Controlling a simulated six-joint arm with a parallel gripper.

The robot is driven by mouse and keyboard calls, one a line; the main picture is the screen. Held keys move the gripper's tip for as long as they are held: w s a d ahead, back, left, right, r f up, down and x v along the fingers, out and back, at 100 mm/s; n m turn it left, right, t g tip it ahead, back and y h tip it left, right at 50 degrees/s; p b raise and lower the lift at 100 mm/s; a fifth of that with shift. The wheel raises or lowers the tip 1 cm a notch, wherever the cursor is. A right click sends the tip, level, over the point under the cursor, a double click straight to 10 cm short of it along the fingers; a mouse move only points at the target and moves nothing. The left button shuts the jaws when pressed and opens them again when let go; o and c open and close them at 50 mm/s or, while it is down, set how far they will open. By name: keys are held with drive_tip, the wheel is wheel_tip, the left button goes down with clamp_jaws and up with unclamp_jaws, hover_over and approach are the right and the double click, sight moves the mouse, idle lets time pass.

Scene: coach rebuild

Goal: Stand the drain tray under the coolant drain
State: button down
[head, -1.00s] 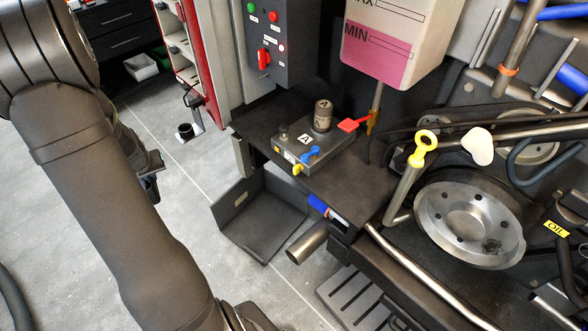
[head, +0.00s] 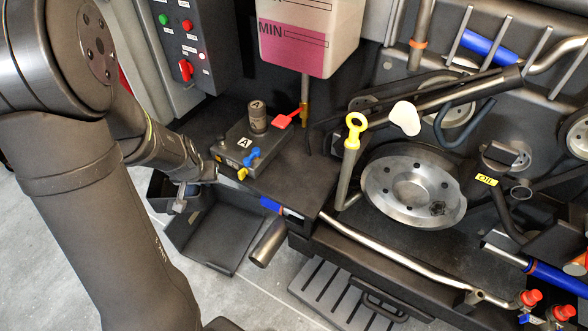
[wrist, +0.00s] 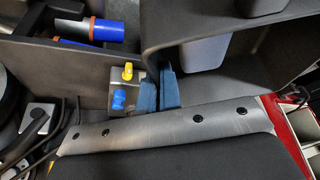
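A dark open-topped tray (head: 160,187), which I take to be the drain tray, hangs at my gripper (head: 180,202), partly hidden by my arm. In the wrist view the two blue fingertips of my gripper (wrist: 158,92) are close together on a thin dark wall of this tray (wrist: 240,62). Grey-blue blocks show inside it. The blue drain fitting with an orange ring (head: 272,205), likely the coolant drain, sticks out under the bench edge, right of my gripper. It appears to show in the wrist view (wrist: 100,30) at upper left.
The unit marked A (head: 245,145) sits on the bench above. A slatted step (head: 340,295) lies front right.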

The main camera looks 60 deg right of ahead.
drive_tip(key=s+d+m+g+h, duration=0.1)
drive_tip(key=s+d+m, duration=0.25)
drive_tip(key=s, duration=0.85)
drive_tip(key=s+d+m+g, duration=0.2)
drive_tip(key=s+d+m, duration=0.15)
drive_tip(key=s, duration=0.75)
drive_tip(key=d, duration=1.9)
wheel_tip(320, 180, down, 6)
drive_tip(key=shift+s+d+f, duration=0.1)
drive_tip(key=shift+f, duration=0.05)
drive_tip(key=shift+d+f, duration=0.15)
drive_tip(key=shift+d, duration=0.05)
drive_tip(key=shift+f, duration=0.15)
drive_tip(key=c, duration=1.6)
unclamp_jaws()
drive_tip(key=shift+c, duration=0.2)
